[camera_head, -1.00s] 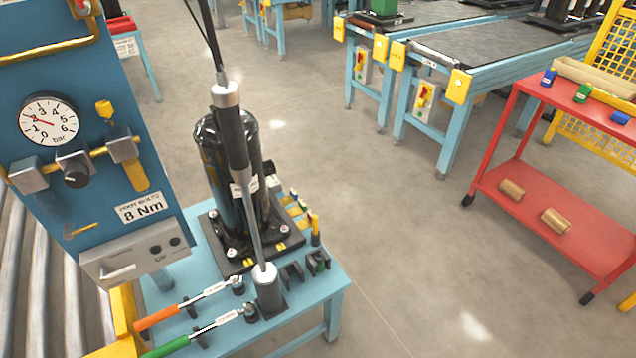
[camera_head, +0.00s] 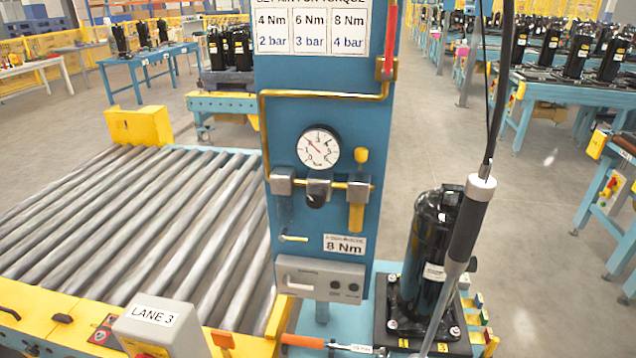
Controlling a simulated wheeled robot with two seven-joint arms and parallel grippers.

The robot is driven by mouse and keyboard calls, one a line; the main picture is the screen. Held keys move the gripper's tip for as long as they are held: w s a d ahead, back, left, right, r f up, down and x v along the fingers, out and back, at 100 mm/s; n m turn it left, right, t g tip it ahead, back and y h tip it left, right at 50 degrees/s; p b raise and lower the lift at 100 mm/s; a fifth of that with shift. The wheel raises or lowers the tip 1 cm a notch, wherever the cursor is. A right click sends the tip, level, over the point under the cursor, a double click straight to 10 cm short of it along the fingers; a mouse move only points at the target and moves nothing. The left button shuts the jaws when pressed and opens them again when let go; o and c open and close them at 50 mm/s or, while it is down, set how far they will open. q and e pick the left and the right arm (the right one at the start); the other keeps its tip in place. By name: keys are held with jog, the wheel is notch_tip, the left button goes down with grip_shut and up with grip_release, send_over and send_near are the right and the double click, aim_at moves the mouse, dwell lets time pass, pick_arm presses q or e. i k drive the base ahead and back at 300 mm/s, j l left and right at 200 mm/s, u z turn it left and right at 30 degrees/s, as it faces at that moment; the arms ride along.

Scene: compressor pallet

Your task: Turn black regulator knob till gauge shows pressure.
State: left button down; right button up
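The blue panel (camera_head: 268,95) stands upright in the middle of the view. The round white gauge (camera_head: 319,149) is on it, with a red needle pointing to the upper left, roughly near 2; the exact reading is too small to tell. The black regulator knob (camera_head: 317,200) sits just below the gauge, under a grey block on a brass pipe. A label on the panel (camera_head: 344,246) reads 8 Nm. The sign above (camera_head: 311,30) pairs 4 Nm with 2 bar, 6 Nm with 3 bar and 8 Nm with 4 bar. Neither of my grippers shows.
A hanging tool (camera_head: 468,220) and black compressor (camera_head: 432,245) stand right of the panel. A roller conveyor (camera_head: 130,220) and grey LANE 3 box (camera_head: 160,328) lie left. The space before the knob looks clear.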

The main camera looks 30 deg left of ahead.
aim_at(315, 197)
jog(key=u, duration=1)
